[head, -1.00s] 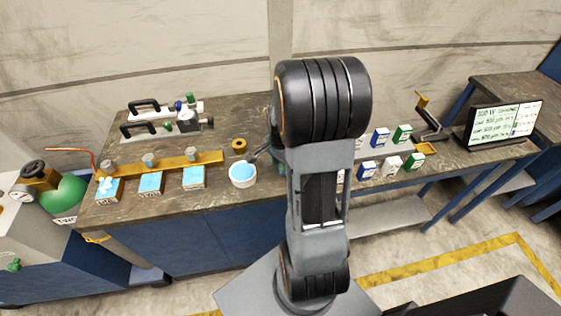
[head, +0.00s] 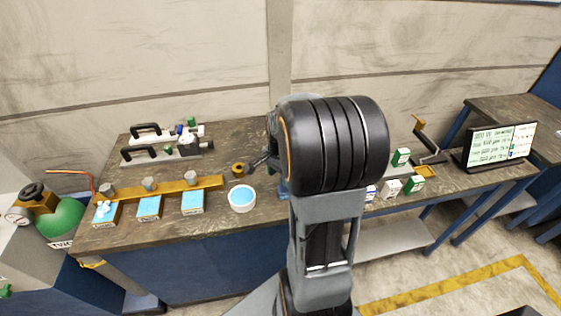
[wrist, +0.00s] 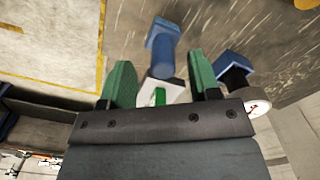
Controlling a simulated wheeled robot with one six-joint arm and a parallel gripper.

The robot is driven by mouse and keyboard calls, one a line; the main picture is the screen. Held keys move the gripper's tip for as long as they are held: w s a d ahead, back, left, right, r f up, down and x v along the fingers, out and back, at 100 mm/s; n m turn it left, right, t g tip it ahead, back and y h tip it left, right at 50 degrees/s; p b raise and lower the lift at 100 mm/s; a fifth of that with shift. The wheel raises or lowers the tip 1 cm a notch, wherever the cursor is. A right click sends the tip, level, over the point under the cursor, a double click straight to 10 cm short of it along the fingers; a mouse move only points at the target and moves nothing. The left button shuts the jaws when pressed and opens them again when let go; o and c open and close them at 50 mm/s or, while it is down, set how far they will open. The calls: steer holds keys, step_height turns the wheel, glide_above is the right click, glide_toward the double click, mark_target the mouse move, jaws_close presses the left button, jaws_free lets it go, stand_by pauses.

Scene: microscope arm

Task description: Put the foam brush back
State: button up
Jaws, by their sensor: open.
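My gripper (wrist: 160,60) shows in the wrist view with its two green fingers wide apart. A blue upright piece (wrist: 162,48) lies in line with the gap between them, with a white block with a green mark (wrist: 166,92) below it in the picture. I cannot tell whether either is the foam brush, or whether they are between the fingers or beyond them. In the head view my arm hides the gripper and part of the bench, where a bit of blue (head: 283,188) shows at the arm's left edge. I cannot make out the foam brush there.
The long bench (head: 230,222) holds a white bowl with blue contents (head: 241,199), a yellow rail (head: 170,190) with blue-topped boxes, and a gold ring (head: 238,169). Small cartons (head: 391,188) and a screen (head: 498,146) stand to the right. A green tank (head: 60,222) is at far left.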

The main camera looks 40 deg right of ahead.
step_height(320, 180, up, 5)
steer(key=s+a+r+n+t, duration=0.2)
steer(key=s+a+n, duration=0.1)
steer(key=a+n, duration=0.5)
steer(key=s+a+r+n+t, duration=0.2)
steer(key=s+a+n, duration=0.1)
steer(key=a+n, duration=0.5)
steer(key=shift+s+r+n, duration=0.25)
steer(key=shift+s+n, duration=0.05)
